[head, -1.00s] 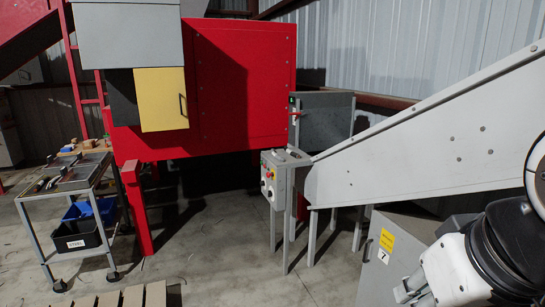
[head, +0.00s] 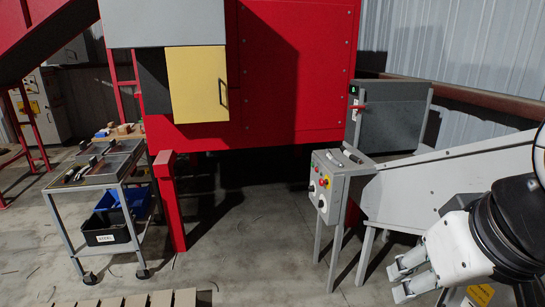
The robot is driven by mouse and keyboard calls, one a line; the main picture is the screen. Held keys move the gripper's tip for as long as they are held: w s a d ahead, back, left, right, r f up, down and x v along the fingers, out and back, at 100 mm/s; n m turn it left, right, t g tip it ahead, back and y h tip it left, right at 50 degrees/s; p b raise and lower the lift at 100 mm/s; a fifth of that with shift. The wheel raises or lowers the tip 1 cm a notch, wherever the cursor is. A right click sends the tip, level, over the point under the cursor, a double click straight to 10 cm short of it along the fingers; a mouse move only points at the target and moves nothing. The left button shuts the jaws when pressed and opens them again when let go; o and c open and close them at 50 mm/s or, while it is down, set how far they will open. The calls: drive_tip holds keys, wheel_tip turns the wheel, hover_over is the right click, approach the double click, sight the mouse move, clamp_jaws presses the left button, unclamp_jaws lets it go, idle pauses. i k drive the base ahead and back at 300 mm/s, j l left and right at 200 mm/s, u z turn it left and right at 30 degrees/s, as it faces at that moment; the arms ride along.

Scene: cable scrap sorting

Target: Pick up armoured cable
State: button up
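My gripper (head: 402,279) is at the lower right of the head view, with its two pale fingers apart and nothing visible between them. It is in front of and to the right of a grey control box on legs (head: 337,190). Two short pieces, one dark (head: 352,156) and one greyish (head: 334,160), lie on top of the box; they may be cable offcuts. More small dark pieces lie in the shallow metal trays on the cart (head: 90,182) at left. All are too small for me to tell which is armoured cable.
A black bin (head: 106,236) and a blue bin (head: 137,201) stand on the cart's lower shelf. A red machine (head: 290,70) fills the back. A grey sloping conveyor (head: 425,190) is at right. A pallet (head: 160,300) lies at the bottom edge.

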sight(359, 161)
drive_tip(key=i, duration=0.95)
drive_tip(key=i+j+z, duration=0.1)
drive_tip(key=i, duration=0.85)
drive_tip(key=i+j+z, duration=0.1)
drive_tip(key=i+z, duration=0.15)
drive_tip(key=i, duration=0.15)
drive_tip(key=i+j+z, duration=0.25)
drive_tip(key=i, duration=0.15)
drive_tip(key=i+j+z, duration=0.25)
drive_tip(key=i, duration=0.15)
drive_tip(key=l, duration=0.1)
